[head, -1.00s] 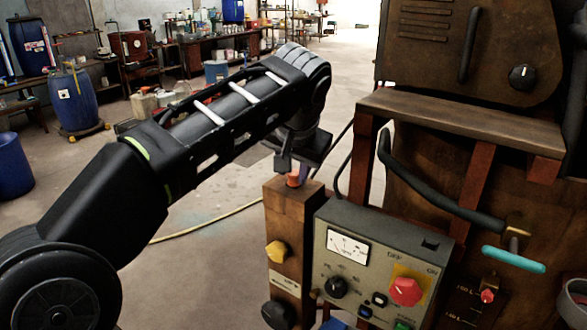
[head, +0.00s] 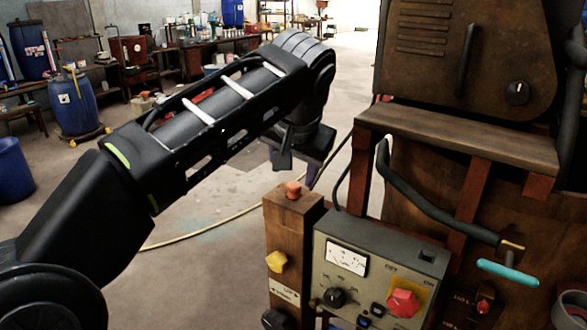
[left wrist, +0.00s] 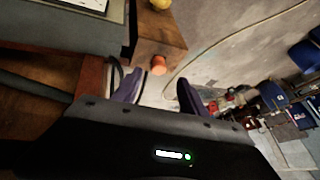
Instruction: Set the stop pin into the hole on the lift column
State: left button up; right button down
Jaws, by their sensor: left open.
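The stop pin (head: 293,190) shows as an orange-red head standing upright on top of the brown lift column (head: 287,238). Its shaft and the hole are hidden, seemingly under the head. In the left wrist view the orange head (left wrist: 159,65) sits on the column's top face (left wrist: 158,42), apart from the fingers. My left gripper (head: 297,170) is open and empty, above and slightly behind the pin. In the left wrist view its two dark fingers (left wrist: 158,92) are spread with a clear gap. My right gripper is not in view.
A grey control box (head: 350,262) with a meter and red knob stands right beside the column. A brown machine frame (head: 455,130) with a turquoise-handled lever (head: 508,273) rises at the right. A yellow hose (head: 215,235) lies on open floor behind.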

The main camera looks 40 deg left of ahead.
pick_arm(q)
jog(key=p+v, duration=0.1)
jog(key=v, duration=0.1)
jog(key=shift+s+d+r, duration=0.1)
jog(key=shift+s+r, duration=0.05)
jog(key=shift+r, duration=0.1)
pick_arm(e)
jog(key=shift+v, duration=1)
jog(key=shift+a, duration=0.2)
